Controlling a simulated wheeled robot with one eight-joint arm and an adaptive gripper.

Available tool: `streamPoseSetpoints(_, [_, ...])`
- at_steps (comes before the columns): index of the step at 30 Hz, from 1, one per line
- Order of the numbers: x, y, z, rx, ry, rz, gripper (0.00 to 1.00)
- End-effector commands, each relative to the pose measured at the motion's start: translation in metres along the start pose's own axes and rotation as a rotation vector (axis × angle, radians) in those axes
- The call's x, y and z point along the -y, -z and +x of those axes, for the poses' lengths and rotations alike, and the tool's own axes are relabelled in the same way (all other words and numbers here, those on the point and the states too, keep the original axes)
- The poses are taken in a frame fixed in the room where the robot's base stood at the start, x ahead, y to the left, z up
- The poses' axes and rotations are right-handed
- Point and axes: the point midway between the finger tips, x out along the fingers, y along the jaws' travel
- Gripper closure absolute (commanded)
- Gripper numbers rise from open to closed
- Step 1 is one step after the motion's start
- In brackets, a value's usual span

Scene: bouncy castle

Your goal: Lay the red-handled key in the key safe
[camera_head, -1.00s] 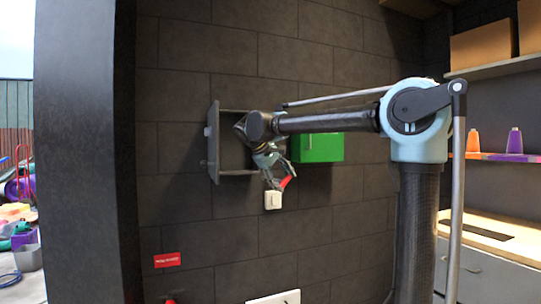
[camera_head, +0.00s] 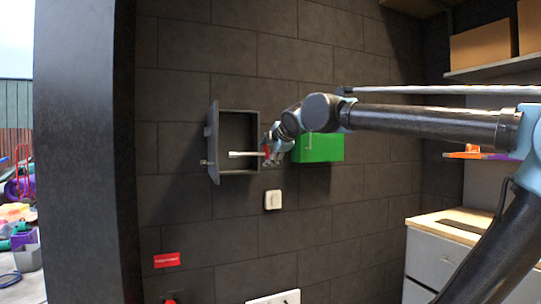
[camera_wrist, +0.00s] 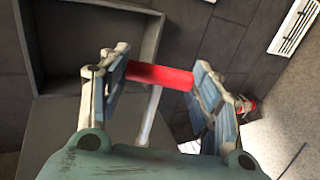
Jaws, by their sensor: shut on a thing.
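The key safe (camera_head: 236,130) is a grey open box on the dark block wall, with its door swung out to the left. My gripper (camera_head: 268,151) is at the right edge of the safe's opening. It is shut on the red handle of the red-handled key (camera_head: 243,154), whose pale shaft points left across the opening. In the wrist view the red handle (camera_wrist: 160,77) spans between my two fingers, and the shaft runs down the picture from it. The safe's interior (camera_wrist: 95,45) shows behind at upper left. Whether the key touches the safe I cannot tell.
A green box (camera_head: 320,149) is on the wall just right of the safe, partly behind my arm. A white switch (camera_head: 273,199) sits below. A red sign (camera_head: 167,260) is lower left. A counter (camera_head: 460,235) stands at right. The dark pillar (camera_head: 82,150) is at left.

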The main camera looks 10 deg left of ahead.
Motion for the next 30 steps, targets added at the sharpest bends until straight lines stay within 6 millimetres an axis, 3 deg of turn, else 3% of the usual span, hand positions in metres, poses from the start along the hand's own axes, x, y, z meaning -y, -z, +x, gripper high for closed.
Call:
streamPoseSetpoints(8, [-0.004,0.001,0.005,-0.010,-0.005,-0.003,0.69])
streamPoseSetpoints(30, [-0.024,0.001,0.048,-0.009,-0.004,-0.002,0.69])
